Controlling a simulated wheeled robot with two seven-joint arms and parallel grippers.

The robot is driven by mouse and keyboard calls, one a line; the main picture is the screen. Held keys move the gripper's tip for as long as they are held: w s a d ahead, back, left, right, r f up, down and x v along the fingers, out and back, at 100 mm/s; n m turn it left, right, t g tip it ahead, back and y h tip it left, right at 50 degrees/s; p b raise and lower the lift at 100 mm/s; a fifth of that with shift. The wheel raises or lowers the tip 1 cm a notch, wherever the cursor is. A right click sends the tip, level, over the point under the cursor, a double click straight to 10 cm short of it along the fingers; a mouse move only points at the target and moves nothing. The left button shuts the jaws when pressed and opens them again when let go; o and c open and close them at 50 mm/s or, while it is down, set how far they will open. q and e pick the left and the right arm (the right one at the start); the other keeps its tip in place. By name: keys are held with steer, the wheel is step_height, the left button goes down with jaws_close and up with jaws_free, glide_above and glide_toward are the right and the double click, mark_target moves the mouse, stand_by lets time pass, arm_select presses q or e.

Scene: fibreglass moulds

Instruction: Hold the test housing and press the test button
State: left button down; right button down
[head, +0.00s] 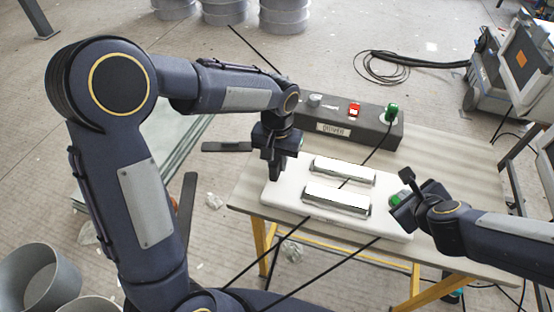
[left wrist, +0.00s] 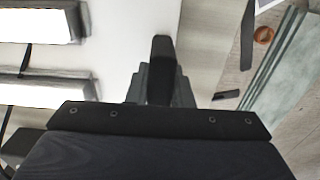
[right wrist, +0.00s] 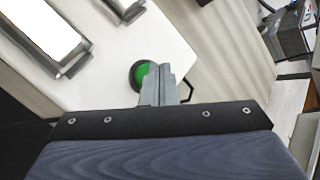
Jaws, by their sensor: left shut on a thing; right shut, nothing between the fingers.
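The test housing (head: 290,205) is a white slab with two bright, dark-framed panels, lying on the table. Its green test button (head: 394,199), in a dark ring, is at the right end; it also shows in the right wrist view (right wrist: 140,74). My left gripper (head: 275,177) is at the housing's left end, pointing down, shut on the housing; its fingers hide the exact grip. It also shows in the left wrist view (left wrist: 161,45). My right gripper (head: 400,208) is shut and empty, right beside the button, overlapping its edge in view. I cannot tell whether they touch.
A dark grey control box (head: 350,125) with a red switch (head: 354,110) and a green knob (head: 392,112) stands behind the housing. The table (head: 450,170) is clear to the right. Grey drums (head: 225,10) stand at the back.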

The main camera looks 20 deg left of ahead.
steer(key=shift+r, duration=2.85)
arm_select(q)
steer(key=c, duration=1.2)
jaws_free()
steer(key=shift+r, duration=0.15)
